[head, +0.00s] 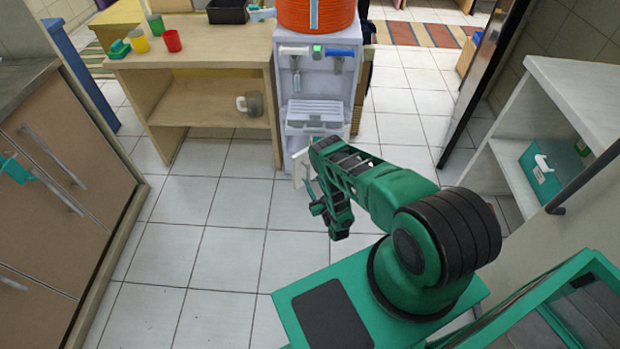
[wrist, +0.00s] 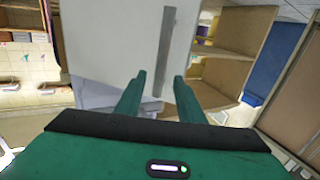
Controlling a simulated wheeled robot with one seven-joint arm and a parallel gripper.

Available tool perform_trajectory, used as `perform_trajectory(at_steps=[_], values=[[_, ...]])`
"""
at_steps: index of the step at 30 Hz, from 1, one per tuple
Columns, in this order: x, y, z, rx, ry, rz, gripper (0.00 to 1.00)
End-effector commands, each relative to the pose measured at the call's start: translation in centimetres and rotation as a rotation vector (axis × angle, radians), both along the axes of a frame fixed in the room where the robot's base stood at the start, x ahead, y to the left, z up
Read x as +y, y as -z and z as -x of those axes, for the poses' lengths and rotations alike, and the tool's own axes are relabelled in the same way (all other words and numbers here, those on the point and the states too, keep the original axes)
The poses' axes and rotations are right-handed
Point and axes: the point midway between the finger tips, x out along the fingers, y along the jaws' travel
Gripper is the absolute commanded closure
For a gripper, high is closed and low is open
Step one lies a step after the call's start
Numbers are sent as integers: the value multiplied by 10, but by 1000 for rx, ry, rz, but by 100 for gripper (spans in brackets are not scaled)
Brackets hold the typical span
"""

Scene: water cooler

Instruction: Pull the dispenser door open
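The water cooler (head: 291,112) stands ahead of me with an orange bottle on top. Its white dispenser door (head: 300,168) is low on the front, largely hidden by my arm in the head view. The door also fills the upper middle of the wrist view (wrist: 110,40). I cannot tell clearly whether it is shut or slightly ajar. A grey bar handle (wrist: 168,40) runs along the door. My gripper (wrist: 159,75) is open, with its two green fingers on either side of the handle's near end. Gaps show between the bar and both fingers. In the head view, my gripper (head: 318,203) is by the door.
A wooden desk (head: 195,62) with cups stands left of the cooler, with a mug (head: 249,104) on its lower shelf. Brown cabinets (head: 75,170) are at the left. A white shelf unit (head: 580,95) is at the right. Tiled floor (head: 215,210) is clear before the cooler.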

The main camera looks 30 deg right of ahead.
Motion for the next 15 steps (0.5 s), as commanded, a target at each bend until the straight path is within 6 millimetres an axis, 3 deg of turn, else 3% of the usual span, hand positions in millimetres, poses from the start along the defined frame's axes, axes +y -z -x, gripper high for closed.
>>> perform_trajectory(at_steps=[6,15], values=[[1,1,29,2,0,-1,65],[0,0,36,0,3,0,65]])
